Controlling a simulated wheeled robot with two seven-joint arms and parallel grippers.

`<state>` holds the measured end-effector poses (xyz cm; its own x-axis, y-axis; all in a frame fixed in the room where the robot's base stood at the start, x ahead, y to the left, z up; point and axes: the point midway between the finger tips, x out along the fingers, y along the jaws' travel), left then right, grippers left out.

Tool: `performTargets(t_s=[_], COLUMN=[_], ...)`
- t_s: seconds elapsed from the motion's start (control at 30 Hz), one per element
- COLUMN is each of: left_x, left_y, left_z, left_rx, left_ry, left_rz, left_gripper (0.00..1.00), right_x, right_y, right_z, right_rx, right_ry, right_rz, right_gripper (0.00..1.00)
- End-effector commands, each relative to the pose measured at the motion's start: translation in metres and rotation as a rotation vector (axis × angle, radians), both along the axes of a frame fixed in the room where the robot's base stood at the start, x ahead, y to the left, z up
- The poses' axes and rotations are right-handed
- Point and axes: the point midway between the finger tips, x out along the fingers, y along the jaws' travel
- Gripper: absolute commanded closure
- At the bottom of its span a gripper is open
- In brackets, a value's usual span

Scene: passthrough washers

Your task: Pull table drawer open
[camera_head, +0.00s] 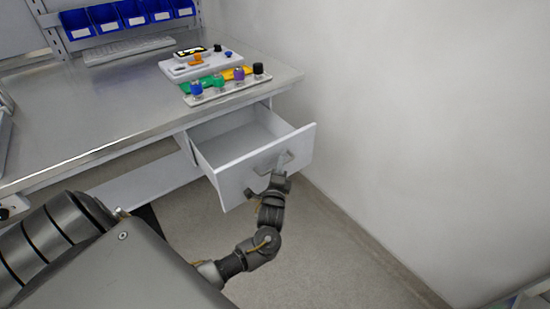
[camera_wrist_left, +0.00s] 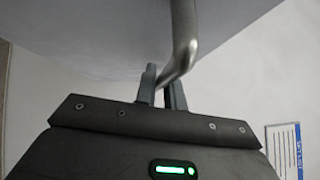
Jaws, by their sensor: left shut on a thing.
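The white table drawer (camera_head: 235,176) stands pulled out from under the right end of the metal-topped table (camera_head: 130,105), and its empty inside shows. Its bar handle (camera_head: 270,163) is on the front panel. My left gripper (camera_head: 281,176) is at the handle, shut on it. In the left wrist view the two fingers (camera_wrist_left: 162,88) close around the metal handle (camera_wrist_left: 184,40) near its bend, below the drawer front (camera_wrist_left: 110,35). My right gripper is not in view.
A bare wall (camera_head: 400,110) stands close to the right of the drawer. Floor (camera_head: 330,260) is clear.

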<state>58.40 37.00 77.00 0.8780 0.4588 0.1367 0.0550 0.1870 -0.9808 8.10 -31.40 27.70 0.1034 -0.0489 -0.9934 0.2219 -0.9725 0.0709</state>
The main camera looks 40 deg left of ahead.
Motion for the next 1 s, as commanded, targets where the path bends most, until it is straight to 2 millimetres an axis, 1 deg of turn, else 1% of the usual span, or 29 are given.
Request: performTargets(t_s=[0.2, 0.23, 0.37, 0.63, 0.73, 0.87, 1.0], left_x=[0.0, 0.0, 0.0, 0.0, -0.004, -0.021, -0.047], left_y=[0.001, 0.001, 0.001, 0.001, -0.002, -0.011, -0.023], left_z=[-0.001, -0.001, -0.001, 0.0, -0.001, -0.004, -0.008], left_rx=[0.0, 0.0, 0.0, 0.0, -0.001, -0.003, -0.004], left_ry=[0.001, 0.001, 0.0, -0.001, -0.001, -0.001, 0.0], left_rz=[0.002, 0.002, 0.002, 0.001, 0.001, 0.0, 0.001], left_gripper=[1.0, 0.85, 0.68, 0.68, 0.68, 0.68, 0.68], right_x=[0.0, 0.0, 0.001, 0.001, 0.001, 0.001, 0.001], right_y=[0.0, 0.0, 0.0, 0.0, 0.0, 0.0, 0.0], right_z=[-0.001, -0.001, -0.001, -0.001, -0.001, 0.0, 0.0], right_rx=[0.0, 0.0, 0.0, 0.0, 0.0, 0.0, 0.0], right_ry=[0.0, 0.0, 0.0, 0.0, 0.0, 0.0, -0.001], right_rz=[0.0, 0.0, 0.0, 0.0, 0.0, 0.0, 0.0], right_gripper=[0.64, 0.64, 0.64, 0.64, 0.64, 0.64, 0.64])
